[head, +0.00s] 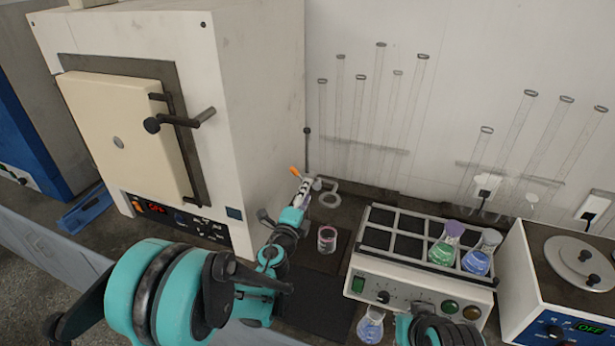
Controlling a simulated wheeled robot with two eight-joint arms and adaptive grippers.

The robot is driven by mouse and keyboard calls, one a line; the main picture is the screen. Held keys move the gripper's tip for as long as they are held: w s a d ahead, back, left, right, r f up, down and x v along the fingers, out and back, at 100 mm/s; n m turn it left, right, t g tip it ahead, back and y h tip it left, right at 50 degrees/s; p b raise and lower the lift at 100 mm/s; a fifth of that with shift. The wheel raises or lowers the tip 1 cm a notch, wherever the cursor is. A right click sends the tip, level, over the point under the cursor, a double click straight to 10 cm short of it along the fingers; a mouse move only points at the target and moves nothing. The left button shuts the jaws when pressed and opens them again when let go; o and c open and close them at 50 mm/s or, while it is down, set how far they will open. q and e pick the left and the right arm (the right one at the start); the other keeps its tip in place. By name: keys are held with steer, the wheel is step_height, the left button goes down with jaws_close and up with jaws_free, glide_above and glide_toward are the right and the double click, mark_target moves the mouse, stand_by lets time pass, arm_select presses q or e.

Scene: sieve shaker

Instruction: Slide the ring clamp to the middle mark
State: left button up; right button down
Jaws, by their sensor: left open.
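A thin upright rod (307,155) stands against the wall beside the big white oven. A pale ring (329,200) of the ring clamp sticks out low on it, with the clamp body (317,184) just above and left. A small orange piece (295,171) shows left of the rod; I cannot tell what it belongs to. My left gripper (304,187) is open at the clamp, overlapping the rod in view. Whether it touches the clamp is unclear. The lower rod is hidden behind my gripper, and no marks can be made out. My right gripper is out of view.
A small beaker with pink contents (327,239) stands below the ring. A block unit (372,270) holding two coloured flasks is to the right, with a hotplate device (570,295) beyond. A flask (370,325) stands in front. The oven (255,90) closes off the left.

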mark_target(316, 188)
arm_select(q)
steer(key=shift+w+d+f+m+h, duration=0.2)
steer(key=shift+w+d+f+m, duration=0.05)
steer(key=shift+d+f+m, duration=0.25)
steer(key=shift+w+d+f+m+h, duration=0.2)
steer(key=shift+d+f+m, duration=0.15)
steer(key=shift+f, duration=0.25)
steer(key=shift+w+d+f, duration=0.1)
steer(key=shift+w, duration=0.2)
steer(key=b+x, duration=0.1)
steer(key=x, duration=0.6)
jaws_close()
